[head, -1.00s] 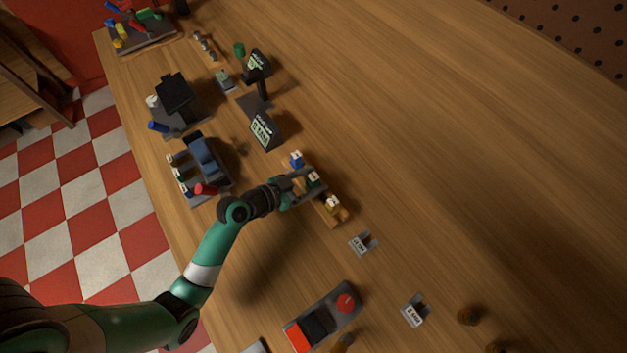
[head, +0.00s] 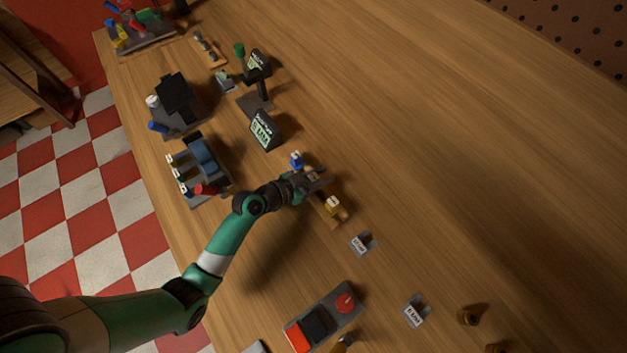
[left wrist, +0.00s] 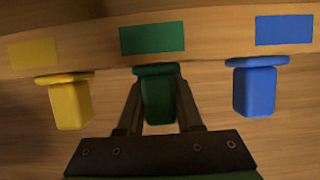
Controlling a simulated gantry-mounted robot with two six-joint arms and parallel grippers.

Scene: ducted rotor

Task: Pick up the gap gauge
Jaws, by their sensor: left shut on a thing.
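In the left wrist view, a wooden rack (left wrist: 217,47) holds a yellow gauge (left wrist: 70,102), a green gauge (left wrist: 158,98) and a blue gauge (left wrist: 255,90) side by side, each below a patch of its own colour. My left gripper (left wrist: 158,95) is shut on the green gauge in the middle, with one finger on each side of it. In the head view my left gripper (head: 312,180) is over the middle of the rack and hides the green gauge. The blue gauge (head: 296,160) and the yellow gauge (head: 333,204) show on either side. My right gripper is not in view.
A small grey labelled stand (head: 361,243) is near the rack's front end. A grey base with a red button (head: 345,302) lies nearer. A blue and grey fixture (head: 203,160) and a display (head: 264,132) stand beyond the arm.

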